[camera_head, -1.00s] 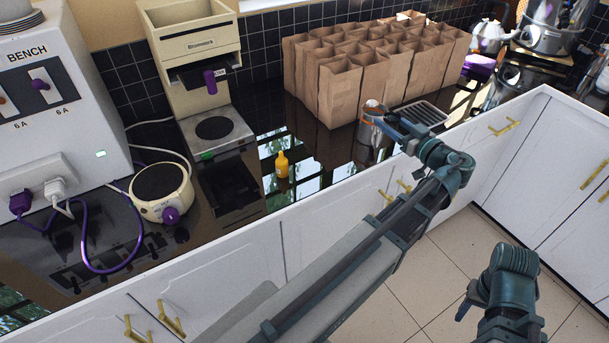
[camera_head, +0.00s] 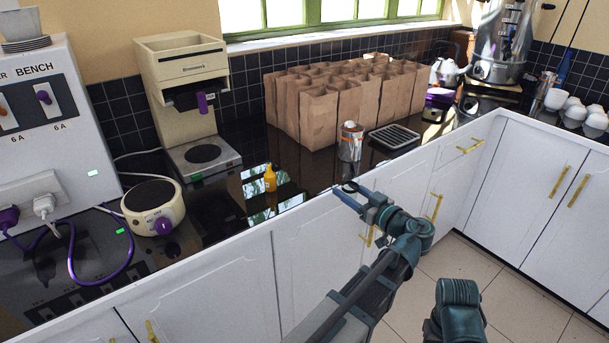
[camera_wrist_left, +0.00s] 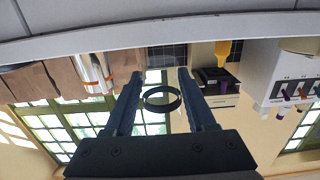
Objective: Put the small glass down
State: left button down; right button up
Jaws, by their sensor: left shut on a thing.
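My left gripper (camera_head: 350,190) is at the front edge of the counter, in front of the metal can. It is shut on the small glass, which shows mainly as a thin dark ring (camera_wrist_left: 162,107) between the two fingers in the left wrist view. In the head view the glass is tiny and hard to make out beside the fingertips. The rest of its body is too clear to tell from the background. Part of my right arm shows at the bottom of the head view; its fingers are out of frame.
A metal can with an orange band (camera_head: 350,143) stands on the dark counter, with a slotted tray (camera_head: 393,137) to its right. Brown paper bags (camera_head: 318,115) stand behind.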

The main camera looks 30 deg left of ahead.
pick_arm(q)
send_near(308, 170)
jog(key=a+r, duration=0.1)
jog(key=w+a, duration=0.1)
jog(key=a, duration=0.1)
jog(key=w+a+r, duration=0.1)
jog(key=shift+a+r, duration=0.25)
jog(key=shift+r, duration=0.1)
jog(key=shift+r+x, duration=0.2)
jog(key=shift+x, duration=2.35)
jog(key=shift+f, duration=0.25)
jog(key=shift+c, duration=1.1)
grip_release()
jog(key=shift+s+d, duration=0.1)
jog(key=shift+d, duration=0.05)
